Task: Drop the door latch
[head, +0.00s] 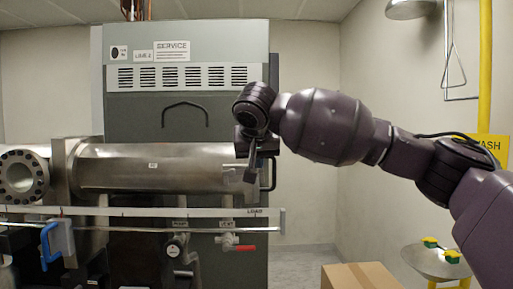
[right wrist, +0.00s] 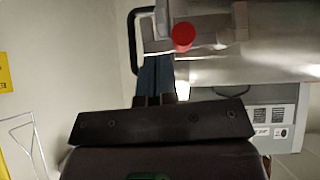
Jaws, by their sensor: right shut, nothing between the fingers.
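A steel cylindrical chamber (head: 160,168) lies across the front of the grey machine. My right gripper (head: 250,172) is at its right end, with the fingers pointing down. It is shut with nothing between the fingers. In the right wrist view the shut fingers (right wrist: 157,68) reach toward a metal fitting with a red round knob (right wrist: 183,36), which may be the door latch. A black bar handle (right wrist: 134,35) is beside it; it also shows in the head view (head: 272,173). I cannot tell whether the fingers touch the fitting. My left gripper is out of view.
A pale rail (head: 140,212) runs below the chamber. A blue lever (head: 47,245) is at the left and a red-handled valve (head: 240,247) at the lower middle. A cardboard box (head: 360,277) and an eyewash basin (head: 437,262) stand at the right.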

